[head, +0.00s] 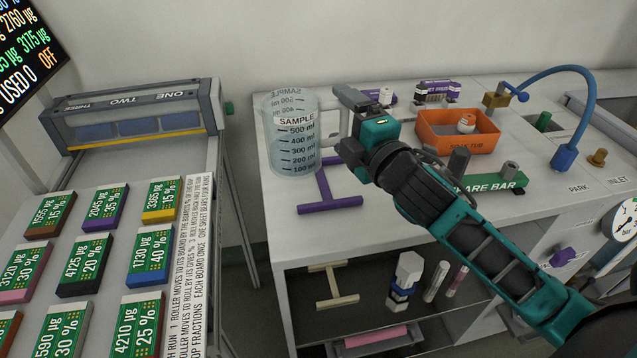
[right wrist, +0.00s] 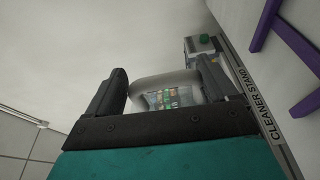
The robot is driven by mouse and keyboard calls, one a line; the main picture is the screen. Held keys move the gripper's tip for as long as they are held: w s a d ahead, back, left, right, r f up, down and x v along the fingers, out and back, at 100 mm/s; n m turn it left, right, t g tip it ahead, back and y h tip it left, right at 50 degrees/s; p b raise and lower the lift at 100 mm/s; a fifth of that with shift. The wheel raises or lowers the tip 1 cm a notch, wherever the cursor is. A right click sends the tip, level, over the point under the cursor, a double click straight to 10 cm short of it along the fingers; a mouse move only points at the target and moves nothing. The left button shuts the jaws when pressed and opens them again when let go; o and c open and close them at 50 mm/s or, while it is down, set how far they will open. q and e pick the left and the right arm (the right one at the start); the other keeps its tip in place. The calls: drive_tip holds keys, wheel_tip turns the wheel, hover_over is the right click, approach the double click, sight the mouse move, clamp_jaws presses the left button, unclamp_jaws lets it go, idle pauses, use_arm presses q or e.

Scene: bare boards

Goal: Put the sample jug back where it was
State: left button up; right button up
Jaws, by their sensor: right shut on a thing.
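The sample jug (head: 292,140) is clear and pale blue, with a "SAMPLE" label and a millilitre scale. In the head view it is upright at the left end of the white counter; I cannot tell whether its base touches the top. My right gripper (head: 343,125) is at the jug's right side, shut on it around the handle. In the right wrist view the jug (right wrist: 165,90) shows between the fingers (right wrist: 163,82). My left gripper is not in view.
A purple T-shaped tool (head: 328,195) lies on the counter (head: 400,225) just right of the jug. An orange tub (head: 450,140), a green bar (head: 490,184) and a blue curved pipe (head: 590,100) stand farther right. A rack of labelled boards (head: 85,260) is at left, across a gap.

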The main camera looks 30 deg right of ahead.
drive_tip(key=w+d+r+h, duration=0.1)
drive_tip(key=w+d+r, duration=0.2)
drive_tip(key=d+r, duration=0.45)
drive_tip(key=shift+m, duration=0.5)
drive_tip(key=f+b, duration=0.1)
drive_tip(key=f, duration=0.5)
drive_tip(key=f+b, duration=0.2)
drive_tip(key=f, duration=0.4)
drive_tip(key=a+f+b, duration=0.1)
drive_tip(key=f+b, duration=0.1)
drive_tip(key=f, duration=0.4)
drive_tip(key=shift+s, duration=0.2)
drive_tip(key=o, duration=1.3)
drive_tip(key=shift+o, duration=0.2)
drive_tip(key=shift+s, duration=0.1)
drive_tip(key=s, duration=1.1)
drive_tip(key=shift+s+a, duration=0.25)
drive_tip(key=shift+s, duration=0.15)
